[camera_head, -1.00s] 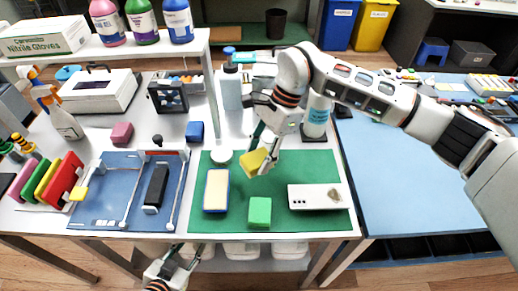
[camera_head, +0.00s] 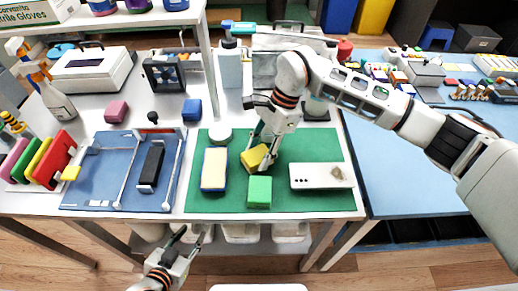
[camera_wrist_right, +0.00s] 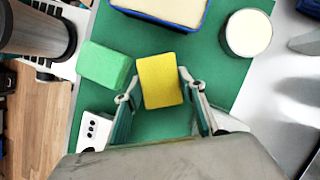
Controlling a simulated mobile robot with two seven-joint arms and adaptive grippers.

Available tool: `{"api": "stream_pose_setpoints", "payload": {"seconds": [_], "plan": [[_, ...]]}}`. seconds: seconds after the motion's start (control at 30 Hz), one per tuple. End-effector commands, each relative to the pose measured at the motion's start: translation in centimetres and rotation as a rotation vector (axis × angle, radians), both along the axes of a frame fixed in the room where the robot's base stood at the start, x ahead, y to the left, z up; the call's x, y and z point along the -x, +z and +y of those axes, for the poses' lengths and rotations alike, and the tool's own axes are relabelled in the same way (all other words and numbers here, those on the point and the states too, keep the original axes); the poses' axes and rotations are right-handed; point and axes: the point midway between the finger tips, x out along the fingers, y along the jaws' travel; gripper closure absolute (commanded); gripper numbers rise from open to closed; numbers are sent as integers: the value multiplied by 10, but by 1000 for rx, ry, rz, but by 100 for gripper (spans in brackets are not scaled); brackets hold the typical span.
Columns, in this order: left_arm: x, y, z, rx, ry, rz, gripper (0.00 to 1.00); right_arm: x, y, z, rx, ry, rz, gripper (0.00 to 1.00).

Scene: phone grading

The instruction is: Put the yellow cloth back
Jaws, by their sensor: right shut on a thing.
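The yellow cloth (camera_head: 254,157) is a small folded block at my right gripper (camera_head: 262,150), low over the green mat (camera_head: 316,199). In the right wrist view the cloth (camera_wrist_right: 160,80) sits between the two fingertips of that gripper (camera_wrist_right: 160,92), which is shut on it. I cannot tell whether the cloth touches the mat. A green block (camera_head: 259,192) lies just in front of it, and a cream pad with a blue edge (camera_head: 214,168) lies to its left. My left gripper (camera_head: 187,238) is open and empty in front of the table's front edge.
A white phone (camera_head: 321,176) lies on the mat's right part. A round white dish (camera_head: 220,135) stands at its back left. A blue mat (camera_head: 107,186) with a dark phone (camera_head: 152,164) in a frame is to the left. The blue table at right has clear room in front.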

Motion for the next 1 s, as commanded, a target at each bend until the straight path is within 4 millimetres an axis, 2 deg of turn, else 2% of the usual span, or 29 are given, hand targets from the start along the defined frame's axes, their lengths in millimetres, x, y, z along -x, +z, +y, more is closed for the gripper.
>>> {"api": "stream_pose_setpoints", "payload": {"seconds": [0.3,0.33,0.4,0.77,0.87,1.0], "plan": [[0,-1,0,1,0,-1,65,0,-2,0,0,0,0,78],[0,0,0,1,0,-1,65,0,-2,0,0,0,0,53],[-1,0,0,1,1,-2,65,0,-2,0,0,0,0,41],[1,-1,0,1,1,0,65,-1,0,-1,0,0,-1,41],[1,-1,0,1,1,0,65,-3,8,-4,0,-1,-2,41],[0,-1,0,1,1,0,65,-9,30,-12,0,-2,-6,41]]}}
